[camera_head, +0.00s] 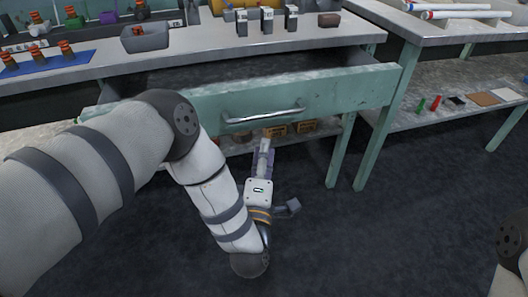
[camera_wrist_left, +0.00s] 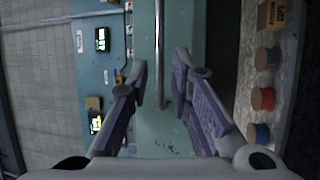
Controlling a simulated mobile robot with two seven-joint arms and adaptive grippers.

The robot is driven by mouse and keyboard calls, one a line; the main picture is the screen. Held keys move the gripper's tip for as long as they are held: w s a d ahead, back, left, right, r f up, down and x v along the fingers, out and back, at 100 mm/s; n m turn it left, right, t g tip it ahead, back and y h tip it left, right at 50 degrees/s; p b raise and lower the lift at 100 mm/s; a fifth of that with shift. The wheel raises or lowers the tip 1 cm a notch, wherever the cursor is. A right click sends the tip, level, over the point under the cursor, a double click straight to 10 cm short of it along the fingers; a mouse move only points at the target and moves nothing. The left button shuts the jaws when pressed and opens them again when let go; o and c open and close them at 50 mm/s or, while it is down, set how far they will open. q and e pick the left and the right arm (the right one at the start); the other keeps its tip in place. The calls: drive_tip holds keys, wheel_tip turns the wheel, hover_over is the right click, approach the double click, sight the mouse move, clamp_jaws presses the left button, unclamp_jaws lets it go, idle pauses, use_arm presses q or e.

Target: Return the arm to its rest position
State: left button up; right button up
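My left arm comes in from the left in the head view and bends down in front of the workbench. My left gripper (camera_head: 265,148) is below the drawer handle (camera_head: 263,117), pointing at the drawer front. In the left wrist view the purple-padded fingers (camera_wrist_left: 161,66) are apart and empty. The metal handle (camera_wrist_left: 159,30) shows in the gap between them, against the green drawer front (camera_wrist_left: 158,130); whether it lies between or beyond the fingertips is unclear. The drawer (camera_head: 345,88) is pulled out. Part of my right arm shows at the right edge; its gripper is out of view.
The bench top (camera_head: 215,52) above carries a grey bin (camera_head: 146,38) and several small dark blocks. A lower shelf with small boxes (camera_head: 277,130) lies behind my left gripper. Green table legs (camera_head: 340,150) stand to the right. The dark floor (camera_head: 370,240) is clear.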

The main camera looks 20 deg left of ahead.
idle(0.4)
use_arm(q)
drive_tip(key=s+f+m+g+h+p, duration=0.3)
drive_tip(key=s+f+m+g+h, duration=0.2)
drive_tip(key=s+f+m+g, duration=0.85)
drive_tip(key=s+a+m+g+p, duration=0.1)
drive_tip(key=s+a+g, duration=0.3)
drive_tip(key=s, duration=1.2)
drive_tip(key=s+a+r+m+g+y+p, duration=0.1)
drive_tip(key=s+a+m+g, duration=0.2)
drive_tip(key=s, duration=1.3)
drive_tip(key=shift+s+a+r+m+g, duration=0.25)
drive_tip(key=shift+a+m+g, duration=0.15)
drive_tip(key=shift+m+g, duration=0.4)
use_arm(e)
drive_tip(key=w+r+t, duration=0.2)
drive_tip(key=w+r, duration=0.4)
drive_tip(key=shift+r, duration=0.15)
use_arm(q)
drive_tip(key=shift+w, duration=0.15)
drive_tip(key=shift+a, duration=0.1)
use_arm(e)
drive_tip(key=shift+a, duration=0.1)
